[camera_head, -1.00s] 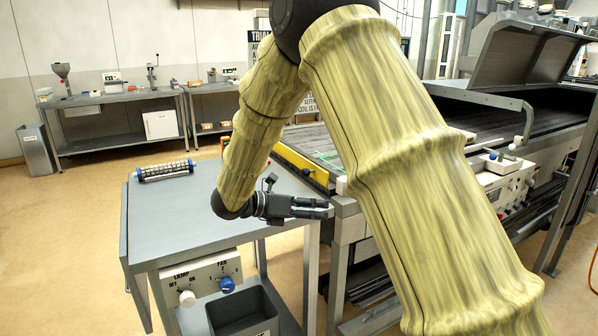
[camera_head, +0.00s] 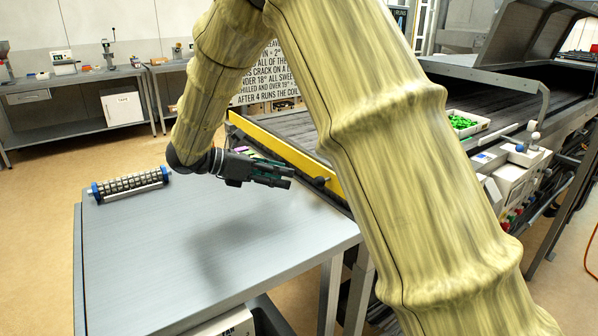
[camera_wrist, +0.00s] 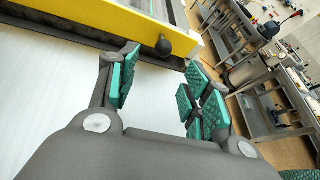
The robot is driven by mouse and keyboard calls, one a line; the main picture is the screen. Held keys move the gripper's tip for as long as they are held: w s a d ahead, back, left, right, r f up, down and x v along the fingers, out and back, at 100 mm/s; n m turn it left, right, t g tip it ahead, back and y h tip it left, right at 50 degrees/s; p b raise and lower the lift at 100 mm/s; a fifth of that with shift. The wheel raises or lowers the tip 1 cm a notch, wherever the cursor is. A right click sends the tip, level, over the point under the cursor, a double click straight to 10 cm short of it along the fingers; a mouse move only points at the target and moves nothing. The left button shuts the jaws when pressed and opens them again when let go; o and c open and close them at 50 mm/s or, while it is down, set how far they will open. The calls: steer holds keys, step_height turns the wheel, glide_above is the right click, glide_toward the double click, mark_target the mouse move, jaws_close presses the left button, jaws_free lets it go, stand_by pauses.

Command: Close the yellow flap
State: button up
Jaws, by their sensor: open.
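The yellow flap (camera_head: 276,147) is a long narrow bar along the near edge of the dryer's dark belt, behind the grey table. A dark round knob (camera_head: 321,181) sits on it. In the wrist view the flap (camera_wrist: 115,18) crosses the top, with its black knob (camera_wrist: 163,46) just ahead of the fingers. My gripper (camera_head: 288,176) is above the grey table, to the left of the knob and apart from it. In the wrist view my gripper (camera_wrist: 160,92) has its green-padded fingers spread with nothing between them. My arm hides part of the flap's right end.
The grey table (camera_head: 180,260) lies below my gripper, mostly bare. A roller with blue ends (camera_head: 128,185) lies at its far left. The raised dryer hood (camera_head: 530,45) and a tray of green pieces (camera_head: 465,122) are at right. Benches (camera_head: 80,110) stand behind.

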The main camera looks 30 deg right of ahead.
mark_target(315, 180)
steer(key=shift+w+d+r, duration=0.1)
steer(key=shift+w, duration=0.1)
steer(key=s+d, duration=0.3)
steer(key=shift+d+p, duration=0.3)
steer(key=shift+p, duration=0.05)
steer(key=shift+w+d+f, duration=0.35)
steer(key=shift+d+f, duration=0.25)
steer(key=shift+d, duration=0.05)
steer(key=shift+w+d+f, duration=0.35)
steer(key=shift+d+f, duration=0.25)
steer(key=d, duration=0.1)
steer(key=s, duration=0.1)
steer(key=d, duration=0.1)
steer(key=shift+s+d+f+p, duration=0.15)
steer(key=shift+d+f+p, duration=0.15)
steer(key=shift+d+p, duration=0.1)
steer(key=shift+w+d+f, duration=0.2)
steer(key=shift+d+f, duration=0.15)
steer(key=shift+f, duration=0.05)
steer(key=shift+s+r, duration=0.1)
steer(key=c, duration=1)
